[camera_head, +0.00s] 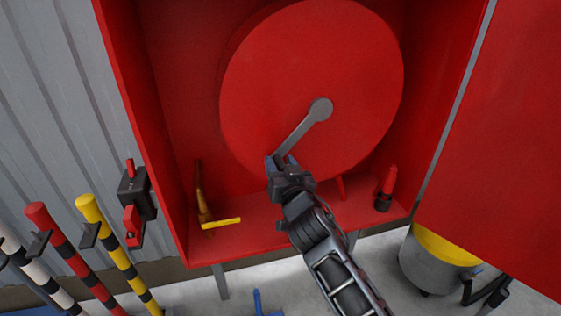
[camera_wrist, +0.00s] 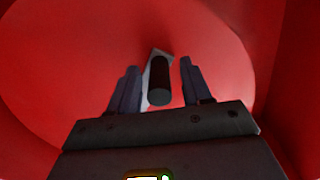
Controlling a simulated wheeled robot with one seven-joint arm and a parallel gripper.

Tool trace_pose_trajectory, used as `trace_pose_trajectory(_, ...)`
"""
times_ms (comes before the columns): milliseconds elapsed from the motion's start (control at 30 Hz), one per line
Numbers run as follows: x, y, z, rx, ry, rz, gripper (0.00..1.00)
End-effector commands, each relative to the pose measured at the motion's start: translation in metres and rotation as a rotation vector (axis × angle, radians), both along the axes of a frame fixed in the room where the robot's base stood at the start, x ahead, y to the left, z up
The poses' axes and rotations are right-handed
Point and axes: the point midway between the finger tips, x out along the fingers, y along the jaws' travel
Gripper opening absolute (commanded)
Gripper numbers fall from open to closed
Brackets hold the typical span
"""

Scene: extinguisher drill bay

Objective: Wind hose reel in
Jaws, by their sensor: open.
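The red hose reel (camera_head: 300,70) is a large round disc inside an open red cabinet. A grey crank arm (camera_head: 303,126) runs from its hub (camera_head: 321,108) down and left. In the wrist view the crank's dark cylindrical handle (camera_wrist: 159,82) points toward the camera, between the two fingers of my gripper (camera_wrist: 158,84). The fingers are open, with a gap visible on the right side of the handle. In the head view my gripper (camera_head: 281,161) is at the crank's lower end and hides the handle. No hose is visible.
The cabinet door (camera_head: 510,140) stands open at the right. A brass tool with a yellow handle (camera_head: 221,223) and a red-and-black nozzle (camera_head: 386,190) are on the cabinet floor. Striped poles (camera_head: 112,250) stand at the left. A grey-and-yellow bin (camera_head: 432,262) stands lower right.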

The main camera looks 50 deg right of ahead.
Motion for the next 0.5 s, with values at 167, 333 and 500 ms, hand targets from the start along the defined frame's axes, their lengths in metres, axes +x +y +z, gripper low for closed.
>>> trace_pose_trajectory(167,0.0041,-0.0029,-0.0003,0.001,0.001,0.0,0.48)
trace_pose_trajectory(333,0.004,-0.0028,-0.0005,-0.001,0.001,0.0,0.48)
trace_pose_trajectory(500,0.0039,-0.0028,-0.0004,-0.001,0.001,0.0,0.33)
